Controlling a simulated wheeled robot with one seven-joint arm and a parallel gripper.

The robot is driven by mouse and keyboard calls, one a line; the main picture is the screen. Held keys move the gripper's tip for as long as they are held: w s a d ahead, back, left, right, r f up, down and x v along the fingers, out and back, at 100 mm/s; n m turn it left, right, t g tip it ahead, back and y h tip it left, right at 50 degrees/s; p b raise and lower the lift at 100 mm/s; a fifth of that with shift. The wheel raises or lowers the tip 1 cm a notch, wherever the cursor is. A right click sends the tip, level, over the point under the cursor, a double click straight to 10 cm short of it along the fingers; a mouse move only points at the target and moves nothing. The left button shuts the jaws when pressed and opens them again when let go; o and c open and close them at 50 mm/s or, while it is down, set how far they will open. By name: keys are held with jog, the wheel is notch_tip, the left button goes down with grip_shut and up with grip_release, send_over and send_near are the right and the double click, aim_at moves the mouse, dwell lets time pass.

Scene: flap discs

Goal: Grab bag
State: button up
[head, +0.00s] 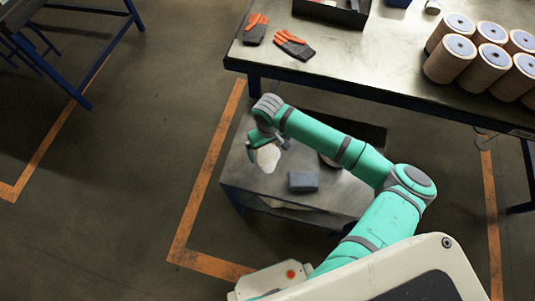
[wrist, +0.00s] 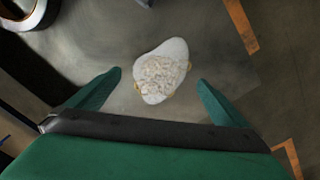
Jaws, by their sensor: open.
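A small whitish bag (head: 268,158) with pale, grainy contents is at the low grey table, near its left side. In the wrist view the bag (wrist: 162,72) lies between and slightly beyond my two green fingers, with a gap on each side and small orange-tan bits at its edges. My gripper (wrist: 160,77) is open, its fingers spread on either side of the bag and apparently not touching it. In the head view my gripper (head: 266,142) is right over the bag and partly hides it.
A blue-grey block (head: 303,180) sits on the low table (head: 245,180), right of the bag. A round object, partly hidden by my arm, is behind it. The higher workbench (head: 390,60) holds orange-black gloves (head: 293,45) and several tan rolls (head: 450,58).

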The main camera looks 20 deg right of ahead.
aim_at(269, 154)
jog(key=shift+f, duration=1.45)
jog(key=shift+c, duration=0.4)
jog(key=c, duration=1.2)
jog(key=shift+r, duration=0.1)
jog(key=shift+c, duration=0.2)
